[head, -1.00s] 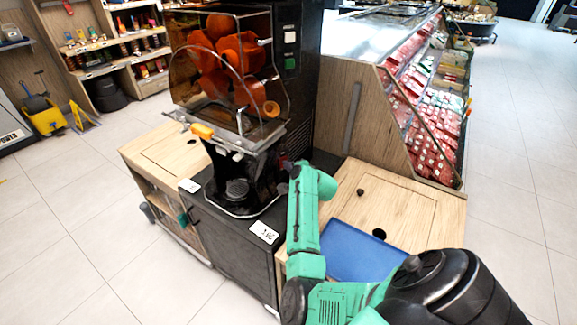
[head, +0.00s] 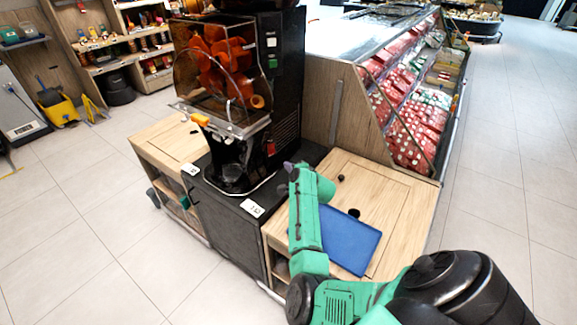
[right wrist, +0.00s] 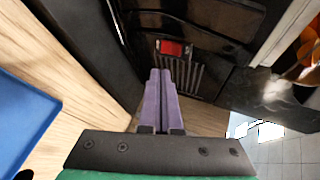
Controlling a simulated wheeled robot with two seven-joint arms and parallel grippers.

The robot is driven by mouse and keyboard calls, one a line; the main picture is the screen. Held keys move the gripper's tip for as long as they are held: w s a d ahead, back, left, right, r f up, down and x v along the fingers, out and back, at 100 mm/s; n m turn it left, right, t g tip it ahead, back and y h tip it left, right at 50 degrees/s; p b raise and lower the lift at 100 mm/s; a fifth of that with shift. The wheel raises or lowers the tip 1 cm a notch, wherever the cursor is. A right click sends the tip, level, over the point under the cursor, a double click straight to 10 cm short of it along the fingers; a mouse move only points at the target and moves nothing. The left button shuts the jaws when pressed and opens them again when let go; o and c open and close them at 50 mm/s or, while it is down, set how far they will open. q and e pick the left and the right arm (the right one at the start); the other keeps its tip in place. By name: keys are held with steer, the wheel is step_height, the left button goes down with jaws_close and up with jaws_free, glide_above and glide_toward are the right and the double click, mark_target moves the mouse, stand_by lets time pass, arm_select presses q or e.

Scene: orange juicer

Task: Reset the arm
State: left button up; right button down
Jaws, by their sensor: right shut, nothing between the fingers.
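My right arm comes in from the lower right in the head view, and its gripper (head: 289,166) is near the juicer's right side, largely hidden by the wrist. In the right wrist view the two purple fingers (right wrist: 161,100) are together with nothing between them. They point toward the juicer's black panel, where a red switch (right wrist: 173,48) shows; I cannot tell the exact gap. The orange juicer (head: 232,85) stands on a dark cabinet, with a clear cover over its orange parts. My left gripper is not in view.
A blue tray (head: 345,240) lies on the wooden counter (head: 405,200) right of the juicer, beneath my right arm. A refrigerated display (head: 410,110) stands behind it. A yellow mop bucket (head: 62,109) is far left. The tiled floor at left and right is clear.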

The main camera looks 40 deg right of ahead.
steer(key=s+a+f+n+g+y, duration=0.1)
steer(key=s+a+n+g, duration=0.2)
steer(key=s+a+n, duration=0.45)
steer(key=s+a+f+n+g+y, duration=0.1)
steer(key=s+a+n+g, duration=0.35)
steer(key=s+n, duration=0.55)
steer(key=s+a+f+n+g+y, duration=0.15)
steer(key=s+a+n, duration=0.45)
steer(key=s, duration=0.6)
step_height(320, 180, down, 21)
steer(key=s+g, duration=0.1)
steer(key=g, duration=0.1)
steer(key=s+d+f+g+b, duration=0.1)
steer(key=s+d+f, duration=0.1)
steer(key=s+f, duration=1.5)
steer(key=shift+s+d+f+m+h, duration=0.25)
steer(key=shift+s+d+m+h, duration=0.1)
steer(key=shift+s, duration=0.15)
steer(key=shift+w+a, duration=0.1)
